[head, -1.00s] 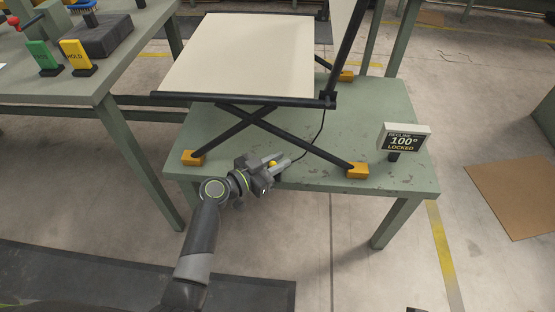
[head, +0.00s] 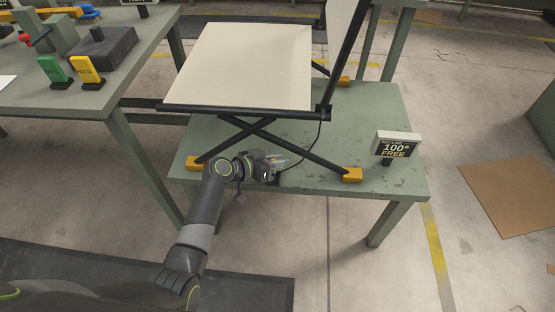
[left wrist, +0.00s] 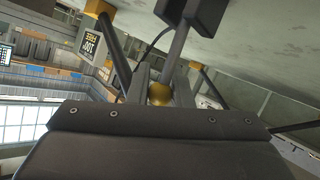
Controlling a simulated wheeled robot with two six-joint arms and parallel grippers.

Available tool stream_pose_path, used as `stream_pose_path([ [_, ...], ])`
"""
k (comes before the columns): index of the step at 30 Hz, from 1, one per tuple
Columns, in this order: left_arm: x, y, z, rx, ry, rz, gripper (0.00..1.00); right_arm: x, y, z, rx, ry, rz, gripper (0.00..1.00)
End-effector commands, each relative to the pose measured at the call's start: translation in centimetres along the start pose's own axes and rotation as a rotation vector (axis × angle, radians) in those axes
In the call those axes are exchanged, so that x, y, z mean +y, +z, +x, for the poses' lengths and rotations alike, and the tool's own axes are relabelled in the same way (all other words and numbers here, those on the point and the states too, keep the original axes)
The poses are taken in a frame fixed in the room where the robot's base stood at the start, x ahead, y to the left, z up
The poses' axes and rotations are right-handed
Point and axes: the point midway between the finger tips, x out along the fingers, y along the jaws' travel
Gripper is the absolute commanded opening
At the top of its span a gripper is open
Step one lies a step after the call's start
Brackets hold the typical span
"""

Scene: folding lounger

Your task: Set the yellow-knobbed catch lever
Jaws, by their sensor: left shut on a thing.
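My left gripper (head: 276,164) is at the front edge of the green table, below the lounger's crossed legs. In the left wrist view the yellow knob (left wrist: 159,93) sits between the jaws of my left gripper (left wrist: 160,88), which are shut on it. A grey bar (left wrist: 178,46) runs beyond the knob; most of the catch lever is hidden by the gripper in the head view. The folding lounger (head: 243,65) stands on the table with its cream seat flat and its back raised. The display (head: 397,145) reads 100° FREE. My right gripper is not in view.
Orange feet (head: 352,175) hold the lounger's legs on the green table (head: 390,115). A thin black cable hangs beside the crossed legs. A second table (head: 95,100) at the left carries a green sign (head: 54,70) and a yellow HOLD sign (head: 86,70). The floor in front is open.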

Motion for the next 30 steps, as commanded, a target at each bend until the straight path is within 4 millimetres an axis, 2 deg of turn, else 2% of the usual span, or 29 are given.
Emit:
stream_pose_path([
  [14, -0.09, 0.03, 0.02, -0.006, 0.000, -0.005, 0.00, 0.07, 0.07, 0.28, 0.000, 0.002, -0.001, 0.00],
  [15, -0.09, 0.03, 0.02, -0.006, 0.000, -0.005, 0.24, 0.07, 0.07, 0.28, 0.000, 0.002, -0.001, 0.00],
  [19, -0.07, 0.02, 0.02, -0.005, 0.000, -0.005, 0.41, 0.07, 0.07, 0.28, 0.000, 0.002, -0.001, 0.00],
  [30, -0.06, -0.06, -0.44, -0.004, 0.000, -0.004, 0.41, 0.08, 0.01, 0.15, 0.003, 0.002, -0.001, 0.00],
])
